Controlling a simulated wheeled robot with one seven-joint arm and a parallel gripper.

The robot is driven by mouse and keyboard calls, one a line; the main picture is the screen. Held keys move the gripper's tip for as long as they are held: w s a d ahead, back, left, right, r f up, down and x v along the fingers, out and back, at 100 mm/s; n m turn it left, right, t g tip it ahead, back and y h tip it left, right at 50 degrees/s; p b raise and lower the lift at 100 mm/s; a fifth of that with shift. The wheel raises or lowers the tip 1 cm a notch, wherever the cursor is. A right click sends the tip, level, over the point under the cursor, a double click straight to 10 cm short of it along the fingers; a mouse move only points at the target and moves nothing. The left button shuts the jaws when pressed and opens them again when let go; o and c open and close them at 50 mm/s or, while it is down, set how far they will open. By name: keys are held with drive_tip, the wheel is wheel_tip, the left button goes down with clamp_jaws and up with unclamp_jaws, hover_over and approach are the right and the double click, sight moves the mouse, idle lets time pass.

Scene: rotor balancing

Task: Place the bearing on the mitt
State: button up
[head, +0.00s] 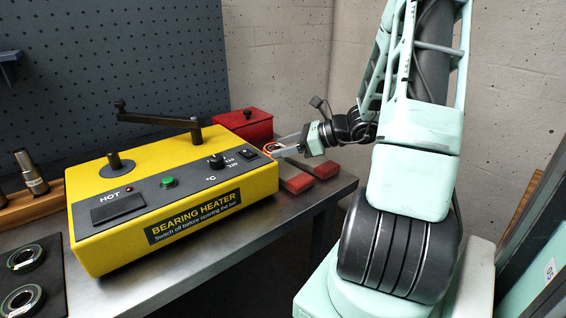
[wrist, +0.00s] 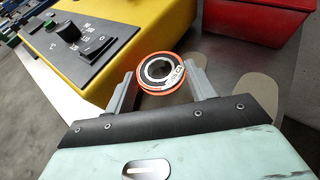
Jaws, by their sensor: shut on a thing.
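The bearing (wrist: 178,76) is a dark and silver ring with an orange rim, seen in the wrist view between my fingers. My gripper (wrist: 163,86) is shut on it, one finger on each side. In the head view my gripper (head: 275,148) reaches in from the right, beside the heater's right end, and only a bit of the bearing's orange rim shows. What look like two mitts with red ends (head: 298,184) lie on the bench under my gripper. In the wrist view their pale rounded parts (wrist: 259,97) show below the bearing. The bearing appears held above the bench, apart from them.
A yellow bearing heater (head: 120,220) with a dark arm on top stands to the left. A red box (head: 243,125) is behind my gripper. The bench edge (head: 240,245) runs close in front. Other rings on a dark mat (head: 55,262) and a wooden rack (head: 35,207) are far left.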

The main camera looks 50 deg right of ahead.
sight(285, 168)
drive_tip(key=shift+f, duration=2.15)
drive_tip(key=shift+b, duration=0.3)
drive_tip(key=o, duration=1.1)
drive_tip(key=shift+f, duration=0.15)
drive_tip(key=shift+r, duration=0.2)
drive_tip(key=v, duration=1.1)
drive_tip(key=shift+s+d+r+p, duration=0.15)
drive_tip(key=shift+s+p, duration=0.1)
drive_tip(key=shift+p, duration=0.15)
drive_tip(key=shift+s, duration=0.15)
